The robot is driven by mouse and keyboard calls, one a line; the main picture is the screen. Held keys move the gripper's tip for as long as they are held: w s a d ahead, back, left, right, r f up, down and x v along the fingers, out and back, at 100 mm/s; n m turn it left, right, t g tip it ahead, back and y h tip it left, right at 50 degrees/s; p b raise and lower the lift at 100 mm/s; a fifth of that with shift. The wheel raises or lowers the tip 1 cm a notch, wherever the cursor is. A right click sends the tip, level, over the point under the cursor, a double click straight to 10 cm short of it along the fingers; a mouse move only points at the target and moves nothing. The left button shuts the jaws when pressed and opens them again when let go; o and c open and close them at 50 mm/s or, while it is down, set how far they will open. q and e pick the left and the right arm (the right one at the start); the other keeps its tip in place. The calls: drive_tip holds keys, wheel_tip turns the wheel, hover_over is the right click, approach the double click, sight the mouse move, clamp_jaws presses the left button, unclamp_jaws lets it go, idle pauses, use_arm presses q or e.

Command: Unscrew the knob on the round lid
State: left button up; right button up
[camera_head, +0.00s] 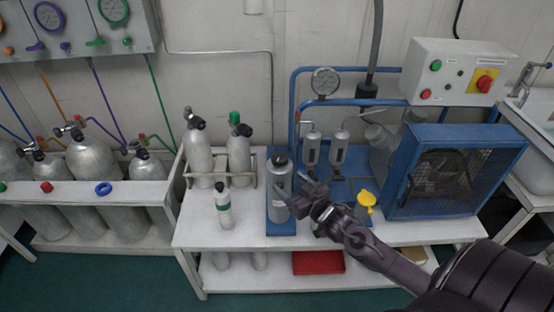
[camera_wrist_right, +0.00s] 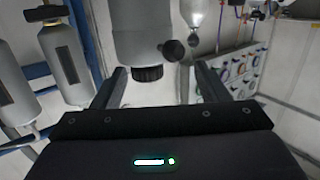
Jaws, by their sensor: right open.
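The round lid (camera_head: 280,166) tops an upright grey metal canister (camera_head: 279,190) on a blue base, and a small black knob (camera_head: 280,157) sits on it. In the right wrist view, which looks upside down, the canister (camera_wrist_right: 143,30) hangs from the top edge and its ribbed black knob (camera_wrist_right: 148,73) points down. My right gripper (camera_head: 299,194) is open and empty at the right of the canister in the head view. In the wrist view the knob appears between the two fingers (camera_wrist_right: 162,70); whether they are level with it in depth I cannot tell. My left gripper is out of view.
Two grey filter cylinders (camera_head: 311,149) stand behind, right of the canister. A blue caged compressor (camera_head: 455,175) and a yellow-topped item (camera_head: 366,199) are farther right. A small green-and-white bottle (camera_head: 223,207) and racked tanks (camera_head: 199,156) stand left.

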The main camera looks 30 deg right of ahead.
sight(285, 164)
drive_tip(key=shift+w+d+r+t, duration=0.3)
drive_tip(key=shift+d+r, duration=0.1)
drive_tip(key=shift+r, duration=0.1)
drive_tip(key=shift+w+d+r+t, duration=0.25)
drive_tip(key=shift+d+r+t, duration=0.05)
drive_tip(key=shift+d+r, duration=0.15)
drive_tip(key=shift+w+d, duration=0.2)
drive_tip(key=shift+w, duration=0.05)
drive_tip(key=shift+w+d, duration=0.15)
drive_tip(key=shift+w, duration=0.1)
drive_tip(key=w, duration=0.5)
drive_tip(key=shift+w+a, duration=0.25)
drive_tip(key=shift+w, duration=0.1)
drive_tip(key=shift+w+r, duration=0.1)
drive_tip(key=shift+w, duration=0.5)
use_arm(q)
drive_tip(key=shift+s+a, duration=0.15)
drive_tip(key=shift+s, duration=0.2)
use_arm(e)
drive_tip(key=shift+c, duration=0.5)
